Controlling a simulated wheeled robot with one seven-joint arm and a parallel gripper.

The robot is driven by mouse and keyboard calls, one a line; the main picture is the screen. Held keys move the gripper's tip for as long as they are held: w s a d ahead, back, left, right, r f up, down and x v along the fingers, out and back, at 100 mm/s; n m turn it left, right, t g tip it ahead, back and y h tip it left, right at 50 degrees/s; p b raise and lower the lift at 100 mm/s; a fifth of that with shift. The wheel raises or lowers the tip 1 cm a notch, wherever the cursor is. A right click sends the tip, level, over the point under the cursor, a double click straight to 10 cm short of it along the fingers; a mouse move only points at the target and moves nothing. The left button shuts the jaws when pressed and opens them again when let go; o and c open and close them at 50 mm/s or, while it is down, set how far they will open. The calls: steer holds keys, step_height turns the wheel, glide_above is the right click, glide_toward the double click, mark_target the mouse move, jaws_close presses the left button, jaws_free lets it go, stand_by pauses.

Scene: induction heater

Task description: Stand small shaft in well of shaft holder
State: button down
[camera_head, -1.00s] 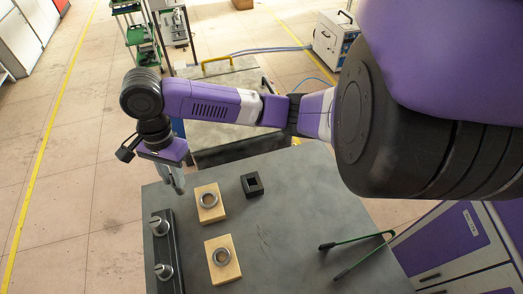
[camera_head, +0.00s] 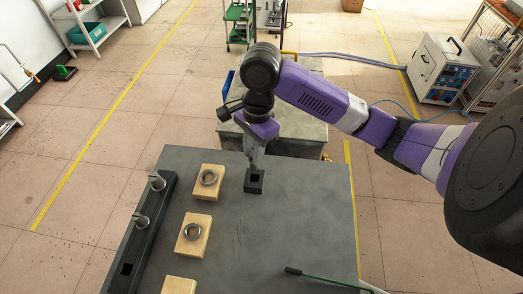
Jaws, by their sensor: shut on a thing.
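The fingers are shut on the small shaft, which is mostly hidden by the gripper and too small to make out.
A dark rack (camera_head: 150,230) along the table's left edge holds two metal shafts upright, with an empty square hole at its near end. Wooden blocks with metal rings (camera_head: 207,193) stand between. The grey table's (camera_head: 310,220) right side is clear.

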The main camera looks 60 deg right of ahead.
mark_target(254, 169)
steer(key=shift+f+b, duration=2.5)
steer(key=shift+b, duration=0.05)
steer(key=shift+p, duration=0.95)
steer(key=shift+f+b, duration=0.95)
steer(key=shift+f, duration=0.65)
stand_by(0.4)
steer(key=c, duration=1.1)
jaws_free()
steer(key=shift+s+d+r+p, duration=0.15)
steer(key=shift+r+p, duration=0.1)
steer(key=shift+r, duration=1.05)
steer(key=shift+w+d+r+p, duration=0.1)
steer(key=shift+r+p, duration=0.15)
steer(key=shift+r, duration=1)
steer(key=shift+s+d+r+p, duration=0.15)
steer(key=shift+r+p, duration=0.1)
steer(key=shift+r, duration=1.05)
